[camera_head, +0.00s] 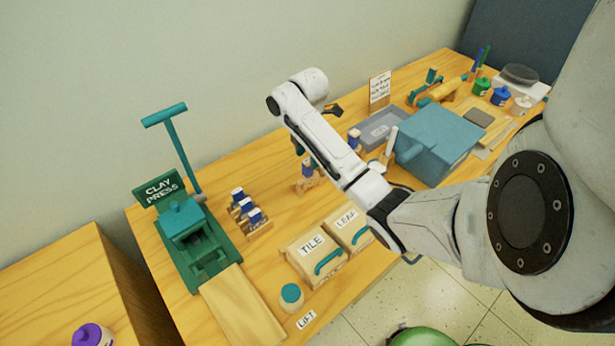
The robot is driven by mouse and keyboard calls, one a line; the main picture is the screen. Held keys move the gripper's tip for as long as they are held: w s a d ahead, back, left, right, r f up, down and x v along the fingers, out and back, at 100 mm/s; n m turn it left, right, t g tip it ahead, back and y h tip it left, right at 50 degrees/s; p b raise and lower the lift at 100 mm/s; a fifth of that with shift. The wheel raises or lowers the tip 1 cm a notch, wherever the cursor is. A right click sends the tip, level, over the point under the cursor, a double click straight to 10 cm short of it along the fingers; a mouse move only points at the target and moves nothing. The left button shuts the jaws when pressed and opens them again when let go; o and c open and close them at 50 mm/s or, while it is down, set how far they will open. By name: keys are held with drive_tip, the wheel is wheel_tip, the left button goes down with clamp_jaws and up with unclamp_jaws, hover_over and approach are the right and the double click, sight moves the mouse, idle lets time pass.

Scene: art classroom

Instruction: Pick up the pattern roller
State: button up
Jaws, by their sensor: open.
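My gripper (334,109) shows as a small dark shape at the far end of my arm, above the back part of the wooden table (215,165). It is open, and I see nothing held in it. A wooden roller (447,90) with green parts lies at the back right of the table. It looks like the pattern roller, but I cannot read a label on it. My gripper is well to its left and apart from it. My arm crosses the middle of the view and hides part of the table.
A green clay press (187,222) with a tall lever stands at the left. Boxes marked TILE (315,258) and LEAF (349,229) sit at the front. A blue box (440,142), a grey tray (378,130) and several jars (501,96) fill the right side.

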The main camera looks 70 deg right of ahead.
sight(308, 160)
drive_tip(key=shift+f+p, duration=0.6)
drive_tip(key=shift+f, duration=2.1)
drive_tip(key=shift+c, duration=0.2)
drive_tip(key=shift+d, duration=0.1)
clamp_jaws()
